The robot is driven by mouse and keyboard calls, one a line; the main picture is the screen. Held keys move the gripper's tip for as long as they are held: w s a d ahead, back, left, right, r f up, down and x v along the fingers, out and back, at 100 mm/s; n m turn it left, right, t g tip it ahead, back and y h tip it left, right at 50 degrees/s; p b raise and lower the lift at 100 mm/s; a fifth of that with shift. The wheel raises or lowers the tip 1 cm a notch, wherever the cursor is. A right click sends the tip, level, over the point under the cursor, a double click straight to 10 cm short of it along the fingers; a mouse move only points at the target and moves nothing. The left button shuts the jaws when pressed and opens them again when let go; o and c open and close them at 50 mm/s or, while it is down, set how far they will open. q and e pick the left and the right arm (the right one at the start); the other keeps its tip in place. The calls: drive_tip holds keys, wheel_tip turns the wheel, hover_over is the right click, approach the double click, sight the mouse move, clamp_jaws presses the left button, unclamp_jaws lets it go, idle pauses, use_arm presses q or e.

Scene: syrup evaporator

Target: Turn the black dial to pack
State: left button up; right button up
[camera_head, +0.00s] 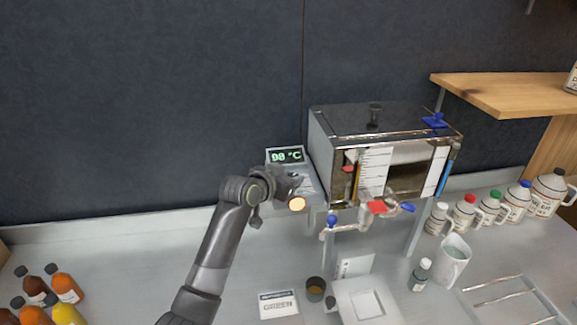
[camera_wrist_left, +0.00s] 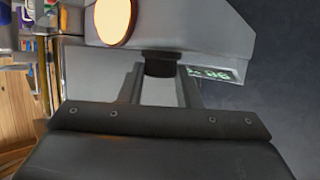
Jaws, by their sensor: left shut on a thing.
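The black dial (camera_wrist_left: 160,66) shows in the left wrist view, on the grey control box (camera_wrist_left: 190,28). In the head view the dial is hidden behind my left gripper (camera_head: 288,184). In the wrist view the fingers of my left gripper (camera_wrist_left: 160,82) are on either side of the dial, shut on it. A green display (camera_head: 286,155) on the box reads about 98 °C and shows partly in the wrist view (camera_wrist_left: 213,74). A round orange light (camera_head: 297,204) glows beside the dial. The dial's markings cannot be read. My right gripper is not in view.
The metal evaporator (camera_head: 335,150) stands right of the control box, with a red-handled valve (camera_head: 376,207) in front. A white pitcher (camera_head: 453,262), a small dark cup (camera_head: 315,288) and several jugs stand on the counter.

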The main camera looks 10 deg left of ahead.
use_arm(q)
drive_tip(key=n+y+p, duration=0.2)
drive_tip(key=shift+s+d+r+t+y+p, duration=0.1)
drive_tip(key=shift+d+r+t+y+p, duration=0.1)
drive_tip(key=shift+d+t+y+p, duration=0.15)
drive_tip(key=shift+f+n+y+p, duration=0.1)
drive_tip(key=shift+n+y+p, duration=0.25)
drive_tip(key=shift+n+y, duration=0.5)
drive_tip(key=shift+d+f+n+y, duration=0.15)
drive_tip(key=shift+n+y, duration=0.8)
drive_tip(key=shift+y, duration=0.05)
drive_tip(key=shift+n+y+b, duration=0.5)
drive_tip(key=shift+n+y, duration=0.1)
drive_tip(key=shift+y, duration=0.1)
drive_tip(key=shift+n+y, duration=0.3)
drive_tip(key=o, duration=1)
